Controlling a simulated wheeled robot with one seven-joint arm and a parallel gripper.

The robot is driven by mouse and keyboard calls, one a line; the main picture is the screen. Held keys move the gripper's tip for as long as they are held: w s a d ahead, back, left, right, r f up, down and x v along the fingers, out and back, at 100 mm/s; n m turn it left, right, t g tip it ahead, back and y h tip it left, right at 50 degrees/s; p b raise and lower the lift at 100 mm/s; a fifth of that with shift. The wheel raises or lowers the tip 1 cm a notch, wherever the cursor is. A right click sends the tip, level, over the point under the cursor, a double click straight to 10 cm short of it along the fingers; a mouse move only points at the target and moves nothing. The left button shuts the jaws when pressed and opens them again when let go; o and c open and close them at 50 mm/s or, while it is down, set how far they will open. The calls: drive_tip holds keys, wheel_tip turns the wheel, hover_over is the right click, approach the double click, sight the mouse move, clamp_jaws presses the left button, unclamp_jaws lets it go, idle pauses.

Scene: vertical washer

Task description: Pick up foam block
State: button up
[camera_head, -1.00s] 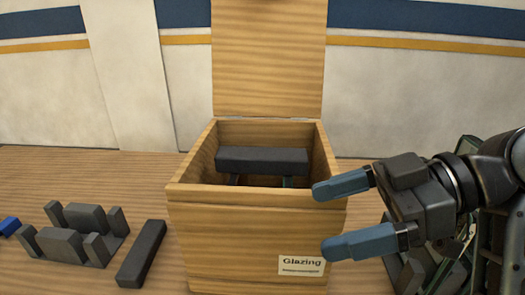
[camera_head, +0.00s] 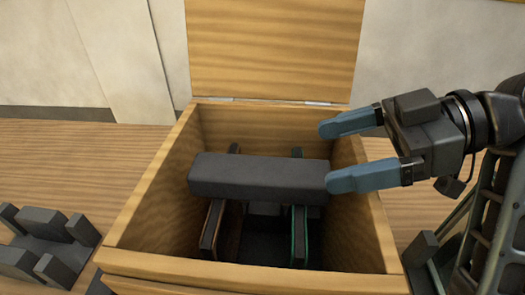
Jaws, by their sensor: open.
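A dark grey foam block (camera_head: 258,178) lies crosswise inside the open wooden box (camera_head: 245,273). It rests across the tops of upright panels, one with a brown edge (camera_head: 211,228) and one with a green edge (camera_head: 300,235). My gripper (camera_head: 325,157) is at the box's right side. Its two blue fingers are spread apart and point left, with nothing held between them. The near fingertip overlaps the block's right end in the picture; I cannot tell whether it touches.
The box lid (camera_head: 275,50) stands open at the back. Grey slotted holders (camera_head: 45,240) sit on the wooden table (camera_head: 75,160) at the left. The box walls surround the block. A dark framed object (camera_head: 455,240) is at the lower right.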

sight(271, 169)
drive_tip(key=shift+w+a+f, duration=0.2)
drive_tip(key=shift+w+a, duration=0.05)
drive_tip(key=shift+a, duration=0.3)
drive_tip(key=x, duration=0.3)
drive_tip(key=p+x, duration=0.1)
drive_tip(key=x, duration=0.2)
drive_tip(key=shift+a+f+p, duration=0.15)
drive_tip(key=shift+f+p, duration=0.15)
drive_tip(key=shift+f, duration=0.25)
drive_tip(key=c, duration=1)
drive_tip(key=shift+c, duration=0.2)
